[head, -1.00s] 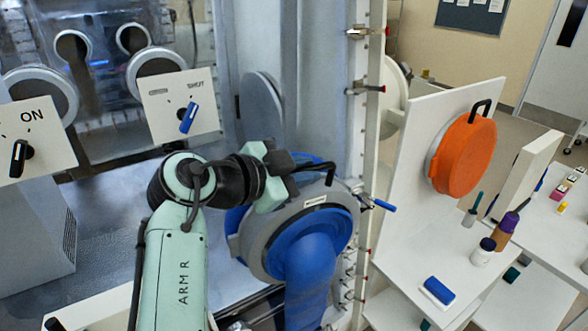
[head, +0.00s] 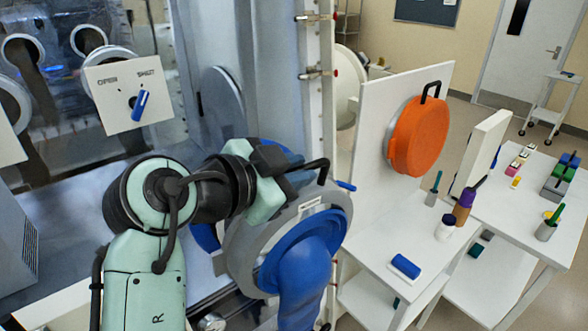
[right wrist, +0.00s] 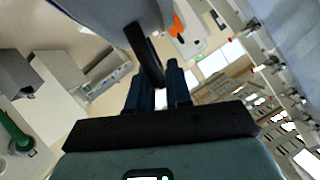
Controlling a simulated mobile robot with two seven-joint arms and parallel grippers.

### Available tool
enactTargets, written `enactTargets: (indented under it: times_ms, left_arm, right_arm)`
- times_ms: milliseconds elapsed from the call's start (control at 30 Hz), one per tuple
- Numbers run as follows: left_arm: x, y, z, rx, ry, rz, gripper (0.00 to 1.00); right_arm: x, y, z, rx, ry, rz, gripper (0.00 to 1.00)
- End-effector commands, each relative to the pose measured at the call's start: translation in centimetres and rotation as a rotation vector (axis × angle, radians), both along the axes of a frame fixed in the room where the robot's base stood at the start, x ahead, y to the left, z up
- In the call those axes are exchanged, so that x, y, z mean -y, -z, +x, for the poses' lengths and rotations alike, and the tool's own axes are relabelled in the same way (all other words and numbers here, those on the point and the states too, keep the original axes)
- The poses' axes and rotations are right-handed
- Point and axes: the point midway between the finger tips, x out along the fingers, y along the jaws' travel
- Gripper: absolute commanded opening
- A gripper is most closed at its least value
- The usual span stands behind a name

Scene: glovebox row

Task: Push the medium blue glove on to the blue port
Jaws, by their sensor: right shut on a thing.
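The blue glove (head: 303,265) hangs from a grey ring (head: 240,250) with a black handle (head: 323,172) on top. My right gripper (head: 303,168) is shut on that handle, its dark fingers on either side of it. In the right wrist view the fingers (right wrist: 160,88) close around the black handle (right wrist: 140,50). The blue port (head: 206,237) is behind the grey ring and mostly hidden; only parts of its blue rim show at the left and top. I cannot tell whether ring and port touch. My left gripper is out of view.
An orange round cover (head: 419,137) with a black handle is on a white upright panel (head: 368,125) to the right. A blue-topped block (head: 405,267), a white bottle (head: 445,228) and a purple-capped bottle (head: 463,206) stand on the white shelf. A blue lever (head: 346,186) sticks out beside the ring.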

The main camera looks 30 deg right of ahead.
Motion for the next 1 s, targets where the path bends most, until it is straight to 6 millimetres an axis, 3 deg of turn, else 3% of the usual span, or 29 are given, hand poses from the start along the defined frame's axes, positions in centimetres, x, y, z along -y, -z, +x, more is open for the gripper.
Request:
enactTargets:
  times_ms: [300, 767, 1000]
  left_arm:
    - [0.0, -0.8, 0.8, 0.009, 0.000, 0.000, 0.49]
    - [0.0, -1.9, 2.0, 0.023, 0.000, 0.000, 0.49]
    - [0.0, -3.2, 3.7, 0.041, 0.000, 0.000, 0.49]
  right_arm:
    - [0.0, -0.5, 0.2, -0.178, -0.057, -0.051, 0.00]
    - [-0.2, -0.2, 2.5, -0.169, -0.052, -0.049, 0.00]
    - [-0.3, -0.1, 4.7, -0.167, -0.052, -0.050, 0.00]
